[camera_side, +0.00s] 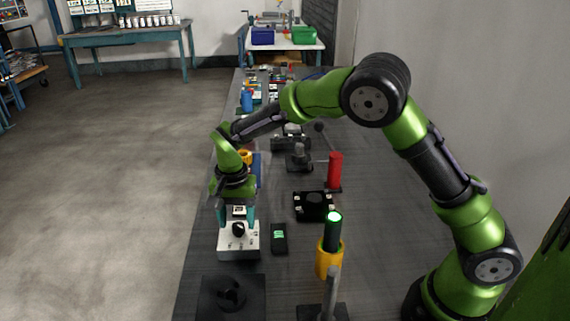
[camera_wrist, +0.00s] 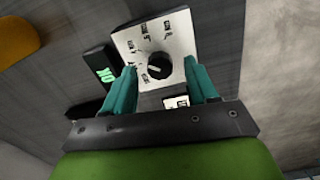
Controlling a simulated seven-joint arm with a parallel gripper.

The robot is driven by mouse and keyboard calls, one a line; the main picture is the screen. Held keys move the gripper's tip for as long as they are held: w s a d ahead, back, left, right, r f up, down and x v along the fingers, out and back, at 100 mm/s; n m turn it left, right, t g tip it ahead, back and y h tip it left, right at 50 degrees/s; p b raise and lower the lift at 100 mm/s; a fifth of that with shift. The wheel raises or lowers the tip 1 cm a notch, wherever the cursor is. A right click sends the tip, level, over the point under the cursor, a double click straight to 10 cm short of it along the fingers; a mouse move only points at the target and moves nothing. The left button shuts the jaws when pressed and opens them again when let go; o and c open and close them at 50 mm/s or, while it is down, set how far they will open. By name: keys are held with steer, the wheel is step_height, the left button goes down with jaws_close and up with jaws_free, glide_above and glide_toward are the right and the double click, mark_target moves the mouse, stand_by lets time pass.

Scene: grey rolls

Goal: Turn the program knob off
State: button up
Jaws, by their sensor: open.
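The program knob (camera_wrist: 158,67) is a black round knob on a white panel box (camera_wrist: 178,32) with several printed labels around it. In the side view the knob (camera_side: 238,229) sits on top of the box (camera_side: 238,249) near the table's left edge. My gripper (camera_side: 236,216) is above the box, pointing down, with teal fingers on either side of the knob. In the wrist view the gripper (camera_wrist: 163,82) is open, its fingertips apart and the knob between and slightly beyond them. Contact with the knob does not show. The labels are too blurred to read surely.
A small black device with a green lit display (camera_side: 279,238) lies right of the box. A yellow cup (camera_side: 329,260) holds a dark cylinder with a glowing top. A black square base (camera_side: 233,297) lies in front. A red cylinder (camera_side: 335,169) stands farther back.

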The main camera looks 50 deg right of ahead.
steer(key=shift+f, duration=0.95)
steer(key=shift+c, duration=0.2)
steer(key=c, duration=1)
steer(key=n, duration=0.4)
steer(key=shift+d+n, duration=0.1)
steer(key=shift+n, duration=0.2)
steer(key=shift+w+n, duration=0.1)
steer(key=shift+n, duration=1.4)
